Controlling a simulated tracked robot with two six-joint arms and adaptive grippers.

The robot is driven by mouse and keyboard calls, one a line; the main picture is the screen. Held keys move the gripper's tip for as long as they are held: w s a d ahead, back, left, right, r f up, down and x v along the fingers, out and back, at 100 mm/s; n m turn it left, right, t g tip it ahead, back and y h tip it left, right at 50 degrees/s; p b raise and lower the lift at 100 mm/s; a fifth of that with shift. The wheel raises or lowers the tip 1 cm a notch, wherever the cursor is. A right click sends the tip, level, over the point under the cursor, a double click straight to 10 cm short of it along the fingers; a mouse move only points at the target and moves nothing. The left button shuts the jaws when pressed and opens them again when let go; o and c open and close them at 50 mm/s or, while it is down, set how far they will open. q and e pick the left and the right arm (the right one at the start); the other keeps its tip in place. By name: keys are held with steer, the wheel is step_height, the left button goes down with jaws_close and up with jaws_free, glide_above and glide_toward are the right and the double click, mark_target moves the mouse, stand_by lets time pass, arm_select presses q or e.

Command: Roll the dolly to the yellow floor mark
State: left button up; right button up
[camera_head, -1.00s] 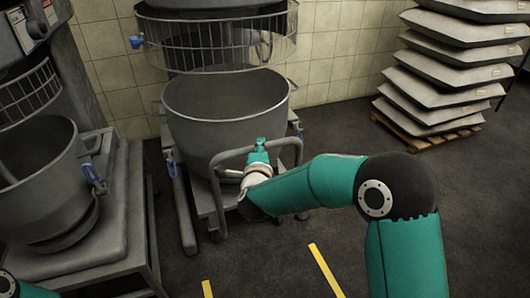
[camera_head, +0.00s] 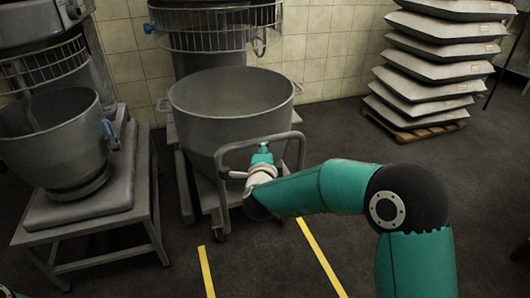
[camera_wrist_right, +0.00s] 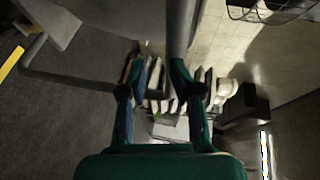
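The dolly is a grey wheeled frame with a raised tube handle (camera_head: 228,158) facing me. It carries a large grey bowl (camera_head: 200,125). Part of the grip is hidden by my wrist. Two yellow floor strips lie in front of the dolly, a left one (camera_head: 206,271) and a right one (camera_head: 319,256). My left gripper is out of view; only a bit of teal shows at the lower left corner.
A mixer with a wire guard (camera_head: 215,28) stands behind the dolly. Another mixer with its bowl (camera_head: 60,150) stands on a table (camera_head: 90,220) close on the left. Stacked sacks (camera_head: 425,85) on a pallet (camera_head: 418,132) stand back right. The floor between the strips is clear.

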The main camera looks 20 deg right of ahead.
steer(key=shift+o, duration=1)
steer(key=shift+s+d, duration=0.1)
steer(key=shift+d, duration=0.3)
steer(key=shift+s+r, duration=0.15)
steer(key=shift+r, duration=0.1)
steer(key=v, duration=1.2)
steer(key=shift+f, duration=0.15)
